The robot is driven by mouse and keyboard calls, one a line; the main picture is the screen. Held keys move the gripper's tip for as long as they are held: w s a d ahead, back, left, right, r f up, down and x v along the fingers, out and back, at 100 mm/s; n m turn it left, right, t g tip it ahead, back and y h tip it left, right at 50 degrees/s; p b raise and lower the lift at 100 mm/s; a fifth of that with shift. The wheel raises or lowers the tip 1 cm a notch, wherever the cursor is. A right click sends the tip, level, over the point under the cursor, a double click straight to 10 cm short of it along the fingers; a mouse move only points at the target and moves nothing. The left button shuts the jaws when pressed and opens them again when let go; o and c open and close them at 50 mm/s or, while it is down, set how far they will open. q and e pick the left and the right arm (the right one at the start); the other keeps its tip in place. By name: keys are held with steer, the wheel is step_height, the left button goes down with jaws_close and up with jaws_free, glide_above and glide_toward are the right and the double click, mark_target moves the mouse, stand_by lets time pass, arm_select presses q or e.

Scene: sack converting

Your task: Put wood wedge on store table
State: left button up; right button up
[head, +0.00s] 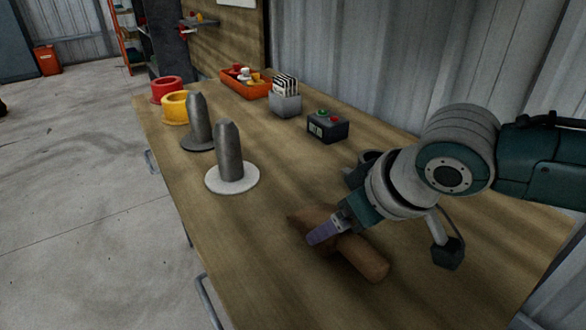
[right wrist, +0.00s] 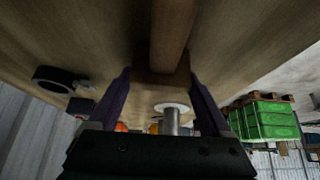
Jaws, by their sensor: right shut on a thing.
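The brown wood wedge (head: 362,258) has a blocky end and a thick round handle-like part. It is over the front right part of the wooden table (head: 275,155); I cannot tell whether it touches the top. My right gripper (head: 325,232) is shut on its blocky end, partly hiding it. In the right wrist view the wedge (right wrist: 172,35) sits between the two purple fingers of the right gripper (right wrist: 160,78), its long part pointing up the picture. My left gripper is not in view. No table is marked as the store table.
Two grey posts stand on a dark disc (head: 197,146) and a white disc (head: 245,181). Behind are a red ring (head: 167,91), yellow ring (head: 174,108), orange tray (head: 259,91), grey card holder (head: 284,105) and button box (head: 327,127). The front left tabletop is clear.

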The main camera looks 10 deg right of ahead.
steer(key=shift+f, duration=0.15)
steer(key=o, duration=1.4)
steer(key=shift+s+r+p, duration=0.15)
steer(key=shift+r+p, duration=0.15)
steer(key=shift+r, duration=0.2)
steer(key=p+v, duration=0.3)
steer(key=v, duration=0.8)
steer(key=shift+s+p, duration=0.1)
steer(key=shift+p, duration=0.3)
